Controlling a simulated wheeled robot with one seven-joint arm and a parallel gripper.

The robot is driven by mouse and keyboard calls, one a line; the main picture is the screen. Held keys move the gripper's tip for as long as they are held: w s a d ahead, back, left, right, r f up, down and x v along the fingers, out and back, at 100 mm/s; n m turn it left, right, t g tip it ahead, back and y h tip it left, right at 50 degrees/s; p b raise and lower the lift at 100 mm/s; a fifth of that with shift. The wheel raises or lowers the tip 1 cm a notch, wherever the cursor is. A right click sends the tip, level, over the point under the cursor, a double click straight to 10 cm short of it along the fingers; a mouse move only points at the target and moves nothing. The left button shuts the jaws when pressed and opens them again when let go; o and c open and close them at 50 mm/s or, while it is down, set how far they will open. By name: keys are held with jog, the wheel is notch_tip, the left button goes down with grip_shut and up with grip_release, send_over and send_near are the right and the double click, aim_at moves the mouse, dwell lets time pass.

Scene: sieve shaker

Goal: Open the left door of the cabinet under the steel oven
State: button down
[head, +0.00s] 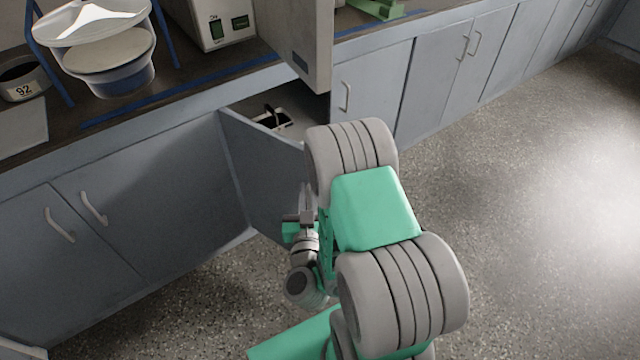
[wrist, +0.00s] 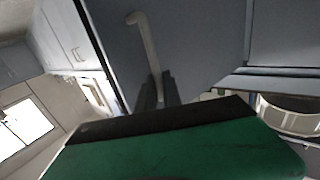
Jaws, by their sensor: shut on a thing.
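The left cabinet door (head: 268,178) is swung partway open, hinged at its left edge, below a grey steel housing (head: 300,35) that I take to be the oven. My gripper (head: 306,205) is at the door's free edge, partly hidden by my arm. In the wrist view the door panel (wrist: 205,45) fills the upper middle. A pale bar handle (wrist: 145,45) runs down between the fingers of my gripper (wrist: 158,92), which is shut on it. The lower end of the handle is hidden.
A dark item in a pale tray (head: 275,119) shows inside the cabinet opening. Closed doors (head: 95,220) stand to the left, and another closed door (head: 370,90) to the right. The speckled floor (head: 530,190) is clear on the right.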

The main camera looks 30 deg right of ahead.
jog(key=shift+s+a, duration=0.1)
jog(key=shift+a, duration=0.25)
jog(key=c, duration=1.8)
grip_release()
